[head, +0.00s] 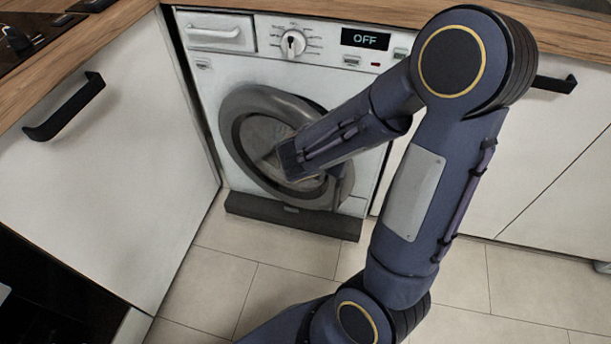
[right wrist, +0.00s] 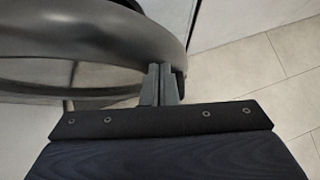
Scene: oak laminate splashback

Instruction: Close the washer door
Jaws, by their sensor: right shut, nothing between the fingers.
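The washer (head: 213,75) is white, with a round door (head: 232,112) that has a thick dark grey rim and a glass middle. The door lies close to the washer's front; I cannot tell whether it is fully flush. My right arm crosses in front of it and covers its right part. In the right wrist view, my right gripper (right wrist: 163,82) is shut and empty, right beside the lower edge of the door rim (right wrist: 120,45). Whether it touches the rim is unclear. My left gripper is out of view.
A dark plinth bar (head: 290,215) runs along the washer's foot. White cabinets stand on both sides, one with a black handle (head: 66,106) at left. A wooden worktop (head: 95,45) runs above. The tiled floor (head: 270,265) in front is clear apart from my arm.

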